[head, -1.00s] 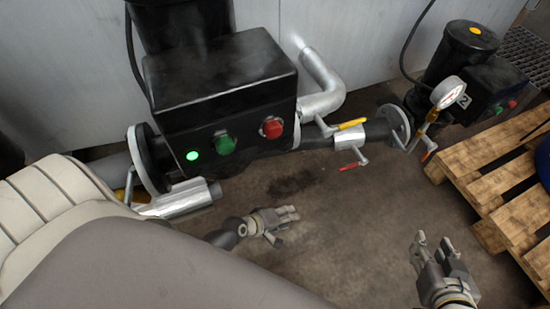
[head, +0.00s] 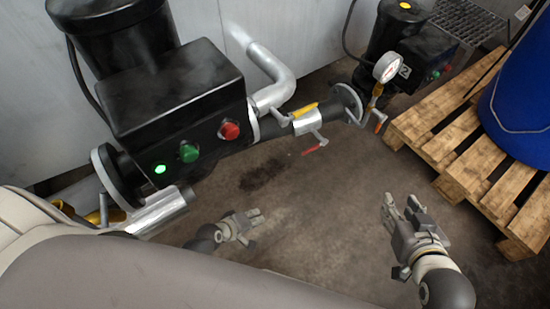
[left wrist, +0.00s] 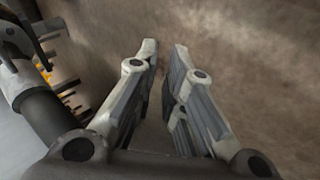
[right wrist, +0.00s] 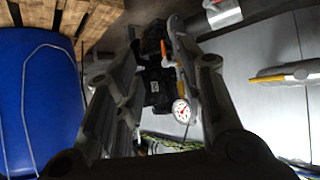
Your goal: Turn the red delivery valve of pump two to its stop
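Pump two (head: 420,48) is the dark pump at the back right of the head view, marked "2". It has a round white gauge (head: 388,67), also in the right wrist view (right wrist: 181,111). Below the gauge, a small red-orange lever (head: 380,123) hangs by the pipe flange; whether it is the delivery valve's handle is hard to tell. My right gripper (head: 401,203) is open and empty over the floor, well short of the lever. My left gripper (head: 254,222) is open and empty over the floor below the nearer pump. Neither touches a valve.
A nearer black pump box (head: 175,95) has a lit green lamp, green and red buttons, a yellow handle (head: 305,109) and a red handle (head: 315,149) on its pipe. A wooden pallet (head: 470,160) with a blue drum (head: 520,100) stands right. The floor between is clear.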

